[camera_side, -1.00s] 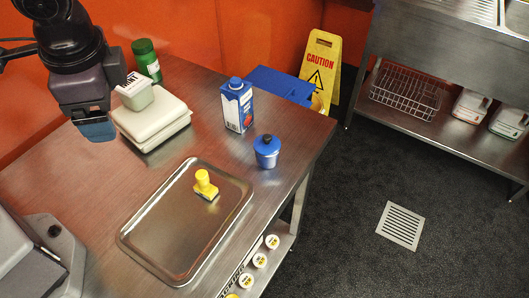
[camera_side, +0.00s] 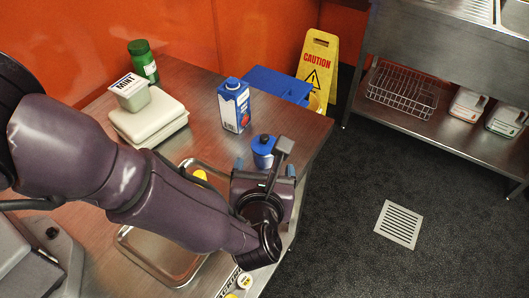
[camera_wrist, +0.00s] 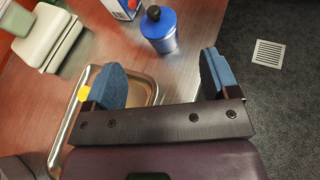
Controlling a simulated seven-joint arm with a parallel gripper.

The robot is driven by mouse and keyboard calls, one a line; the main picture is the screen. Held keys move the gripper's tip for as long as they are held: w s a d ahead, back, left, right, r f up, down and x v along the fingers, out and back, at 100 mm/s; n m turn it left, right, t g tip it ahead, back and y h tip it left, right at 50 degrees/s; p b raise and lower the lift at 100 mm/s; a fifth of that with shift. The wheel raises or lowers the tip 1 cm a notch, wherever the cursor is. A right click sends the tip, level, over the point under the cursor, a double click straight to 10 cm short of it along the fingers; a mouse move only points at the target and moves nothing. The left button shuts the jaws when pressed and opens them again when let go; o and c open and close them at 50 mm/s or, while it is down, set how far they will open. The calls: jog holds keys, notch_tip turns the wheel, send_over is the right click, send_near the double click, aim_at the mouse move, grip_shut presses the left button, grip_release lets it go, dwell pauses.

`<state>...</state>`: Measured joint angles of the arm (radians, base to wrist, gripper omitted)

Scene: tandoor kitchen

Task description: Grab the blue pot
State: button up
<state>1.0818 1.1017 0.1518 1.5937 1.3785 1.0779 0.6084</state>
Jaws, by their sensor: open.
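The blue pot (camera_side: 263,146) stands upright near the right edge of the steel table, with a blue lid and a dark knob. In the wrist view the pot (camera_wrist: 160,30) is ahead of my gripper (camera_wrist: 163,82), between the lines of the two blue-padded fingers but beyond their tips. My gripper is open with nothing between its fingers. In the side view my gripper (camera_side: 264,182) is just in front of the pot and hides its lower part. I cannot tell there whether they touch; the wrist view shows a gap.
A milk carton (camera_side: 234,106) stands behind the pot. A pale closed box (camera_side: 148,122), a mint tub (camera_side: 132,92) and a green jar (camera_side: 143,62) are at the back left.

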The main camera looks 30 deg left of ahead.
aim_at(267, 149)
jog(key=x, duration=0.7)
jog(key=shift+w, duration=0.1)
jog(key=x, duration=0.5)
jog(key=shift+f, duration=0.35)
jog(key=c, duration=1)
